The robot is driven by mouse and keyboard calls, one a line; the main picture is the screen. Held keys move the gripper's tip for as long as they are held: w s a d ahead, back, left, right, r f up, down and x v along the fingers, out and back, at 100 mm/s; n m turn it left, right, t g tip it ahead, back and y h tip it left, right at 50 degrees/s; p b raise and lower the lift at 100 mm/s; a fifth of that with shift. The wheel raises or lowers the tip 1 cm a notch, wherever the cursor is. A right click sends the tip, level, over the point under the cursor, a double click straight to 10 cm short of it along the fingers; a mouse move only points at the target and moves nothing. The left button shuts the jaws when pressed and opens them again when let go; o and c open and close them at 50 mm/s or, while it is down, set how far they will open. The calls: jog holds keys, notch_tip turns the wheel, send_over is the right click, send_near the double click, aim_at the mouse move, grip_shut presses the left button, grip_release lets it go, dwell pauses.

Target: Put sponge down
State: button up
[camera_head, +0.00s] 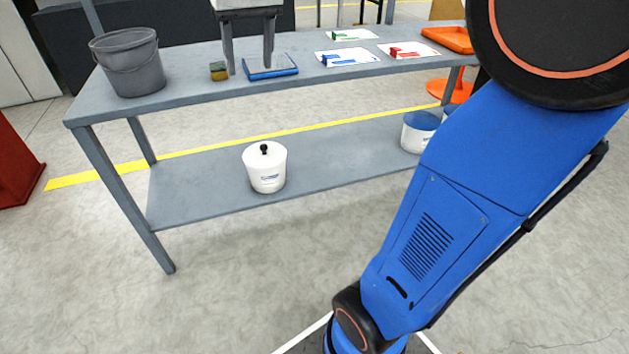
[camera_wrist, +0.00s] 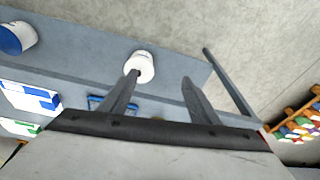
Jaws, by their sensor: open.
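A small yellow sponge with a dark green side (camera_head: 218,71) lies on the grey tabletop (camera_head: 185,87), left of a blue-rimmed tray (camera_head: 272,73). My gripper (camera_head: 250,69) points down with its two fingers spread and nothing held between them. In the head view its left finger is just right of the sponge and its right finger is over the tray. In the wrist view my gripper (camera_wrist: 160,77) is open.
A grey bucket (camera_head: 130,63) stands at the table's left end. White sheets with blue (camera_head: 347,57), green (camera_head: 352,35) and red (camera_head: 408,50) pieces lie to the right, near an orange tray (camera_head: 449,39). A white lidded pot (camera_head: 265,168) stands on the lower shelf.

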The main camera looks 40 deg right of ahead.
jog(key=s+f+t, duration=0.1)
jog(key=s+f, duration=0.9)
jog(key=s, duration=0.2)
jog(key=s+f+n+t, duration=0.1)
jog(key=s+f, duration=0.9)
jog(key=s, duration=0.3)
jog(key=shift+a+f, duration=0.15)
jog(key=shift+a, duration=0.05)
jog(key=shift+s, duration=0.1)
